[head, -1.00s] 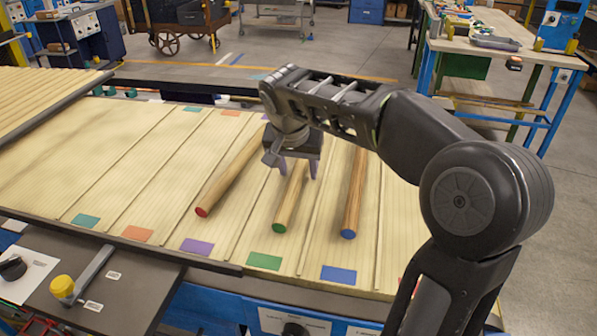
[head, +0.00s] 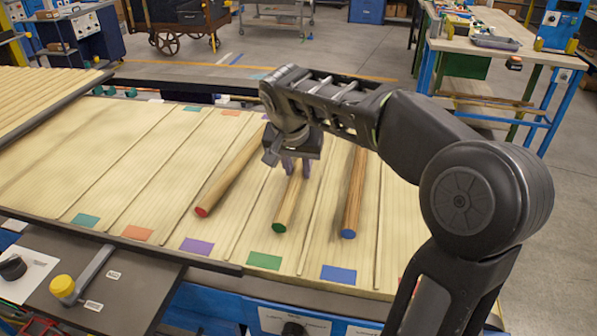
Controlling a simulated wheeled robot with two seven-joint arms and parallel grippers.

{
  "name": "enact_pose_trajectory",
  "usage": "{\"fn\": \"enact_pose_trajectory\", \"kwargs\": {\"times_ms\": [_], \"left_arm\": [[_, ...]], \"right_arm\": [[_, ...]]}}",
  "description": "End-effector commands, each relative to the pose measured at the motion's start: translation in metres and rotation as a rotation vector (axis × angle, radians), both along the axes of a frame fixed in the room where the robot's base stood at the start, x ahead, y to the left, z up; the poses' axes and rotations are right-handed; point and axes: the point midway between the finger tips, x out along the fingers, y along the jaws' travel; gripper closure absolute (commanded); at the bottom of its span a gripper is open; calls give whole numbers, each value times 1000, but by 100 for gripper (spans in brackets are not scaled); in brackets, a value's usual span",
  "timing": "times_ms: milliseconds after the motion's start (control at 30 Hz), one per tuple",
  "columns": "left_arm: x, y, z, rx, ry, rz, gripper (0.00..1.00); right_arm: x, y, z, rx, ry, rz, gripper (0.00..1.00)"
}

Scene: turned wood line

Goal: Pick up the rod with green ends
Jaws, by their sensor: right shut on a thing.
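The rod with green ends (head: 286,210) lies on the slatted wooden bed, its green near end toward me. My right gripper (head: 296,170) reaches down from above and is shut on this rod. The gripper and wrist hide the rod's far part. I cannot tell any gap between the rod and the bed. A rod with a red end (head: 226,182) lies to its left and a rod with a blue end (head: 354,195) to its right; the gripper is apart from both. My left gripper is out of view.
The bed (head: 150,190) has thin raised dividers and coloured patches along its edges. Its left lanes are empty. A dark panel with a yellow knob (head: 62,288) is at the front left. A workbench (head: 510,45) stands at the back right.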

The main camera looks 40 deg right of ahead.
Motion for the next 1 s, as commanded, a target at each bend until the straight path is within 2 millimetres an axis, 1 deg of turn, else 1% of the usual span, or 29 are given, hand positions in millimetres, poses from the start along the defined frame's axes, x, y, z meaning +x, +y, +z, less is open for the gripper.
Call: {"fn": "enact_pose_trajectory", "kwargs": {"times_ms": [433,567,667,1000], "left_arm": [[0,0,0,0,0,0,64],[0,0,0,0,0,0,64],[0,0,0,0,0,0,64],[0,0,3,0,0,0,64]], "right_arm": [[0,0,1,0,-1,0,100],[1,0,8,-1,-2,-1,100],[1,0,20,-1,-5,-1,100],[1,1,84,1,-4,2,100]]}}
